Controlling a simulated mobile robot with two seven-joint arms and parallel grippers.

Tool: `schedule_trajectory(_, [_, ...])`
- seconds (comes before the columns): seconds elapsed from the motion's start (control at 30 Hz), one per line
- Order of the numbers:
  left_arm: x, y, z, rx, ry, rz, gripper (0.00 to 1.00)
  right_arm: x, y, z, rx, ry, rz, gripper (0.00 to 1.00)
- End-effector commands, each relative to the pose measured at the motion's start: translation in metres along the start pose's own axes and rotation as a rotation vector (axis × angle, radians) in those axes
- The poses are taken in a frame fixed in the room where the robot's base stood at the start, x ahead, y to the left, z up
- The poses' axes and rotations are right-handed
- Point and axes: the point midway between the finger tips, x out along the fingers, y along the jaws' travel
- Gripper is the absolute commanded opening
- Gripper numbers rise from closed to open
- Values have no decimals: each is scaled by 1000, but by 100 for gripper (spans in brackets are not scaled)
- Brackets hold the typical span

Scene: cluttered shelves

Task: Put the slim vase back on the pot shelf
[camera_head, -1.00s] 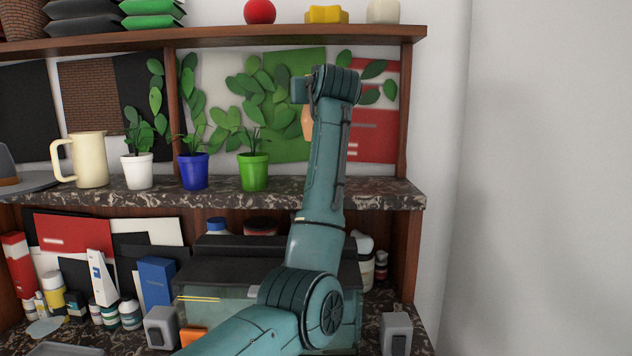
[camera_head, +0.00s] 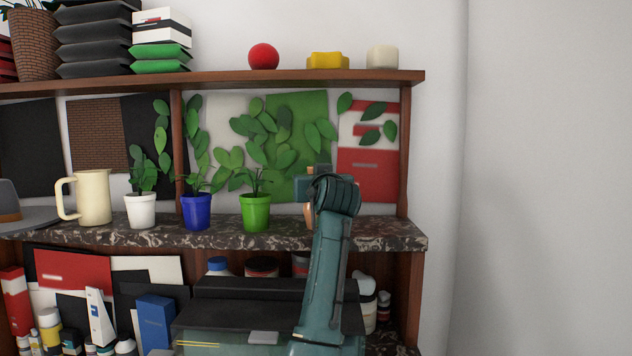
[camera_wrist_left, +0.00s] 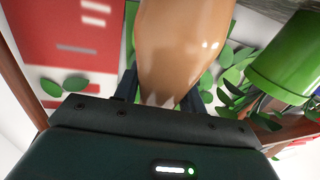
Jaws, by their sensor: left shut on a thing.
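The slim vase is glossy orange-tan. In the head view only slivers of the vase (camera_head: 308,213) show beside my arm, just above the marbled pot shelf (camera_head: 385,236), right of the green pot (camera_head: 256,213). My left gripper (camera_head: 316,182) is shut on it; the wrist hides most of the vase. In the left wrist view the vase (camera_wrist_left: 182,45) sits between the fingers of my left gripper (camera_wrist_left: 158,98), its wide body toward the top of the picture. Whether its base touches the shelf is hidden. My right gripper is not in view.
A blue pot (camera_head: 195,212), a white pot (camera_head: 141,211) and a cream pitcher (camera_head: 92,198) stand farther left on the shelf. The shelf right of my arm is bare up to the wooden post (camera_head: 405,150). A red-and-white panel (camera_head: 368,175) stands behind.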

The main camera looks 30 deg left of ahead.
Motion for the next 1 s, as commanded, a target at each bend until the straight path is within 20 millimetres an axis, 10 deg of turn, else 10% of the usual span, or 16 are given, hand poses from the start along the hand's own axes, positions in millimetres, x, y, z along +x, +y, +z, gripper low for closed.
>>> schedule_trajectory(0.17, [0, 0, 2, 0, 2, 0, 6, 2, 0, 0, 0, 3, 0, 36])
schedule_trajectory(0.2, [0, 0, 3, 1, -1, 0, 42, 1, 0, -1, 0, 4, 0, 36])
schedule_trajectory(0.43, [0, 0, 2, 1, -1, 0, 61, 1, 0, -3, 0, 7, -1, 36])
schedule_trajectory(0.77, [-2, 1, 0, 1, 0, 1, 63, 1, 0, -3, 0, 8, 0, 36])
schedule_trajectory(1.0, [-42, 1, 4, -3, 2, 4, 63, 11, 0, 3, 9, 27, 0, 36])
